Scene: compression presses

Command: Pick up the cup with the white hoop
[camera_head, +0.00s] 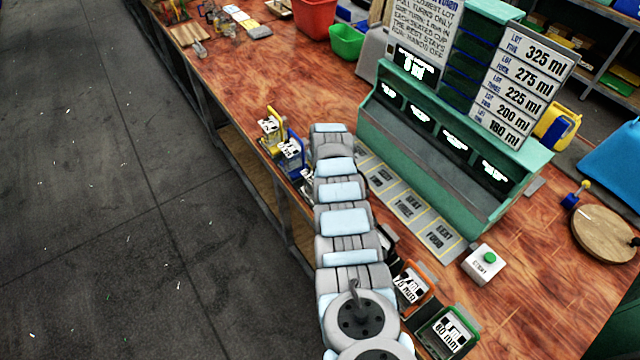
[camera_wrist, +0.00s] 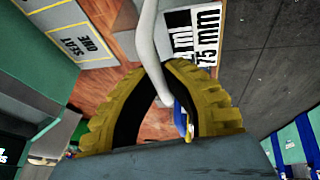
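In the wrist view a pale white-grey hoop (camera_wrist: 150,30) runs from the top edge down between my yellow fingers. In the head view my arm hides the gripper and most of this cup. A yellow-framed cup (camera_head: 269,127) and a blue-framed cup (camera_head: 291,151) stand at the table's left edge, just beyond the far end of my arm. A blue part (camera_wrist: 181,118) shows behind the fingers in the wrist view.
A green press station (camera_head: 440,150) with marked seats (camera_head: 408,205) stands right of my arm. An orange-framed cup (camera_head: 412,285), a green-framed cup (camera_head: 447,335) and a white box with a green button (camera_head: 484,263) are nearer. Red (camera_head: 314,18) and green (camera_head: 347,42) bins stand at the back.

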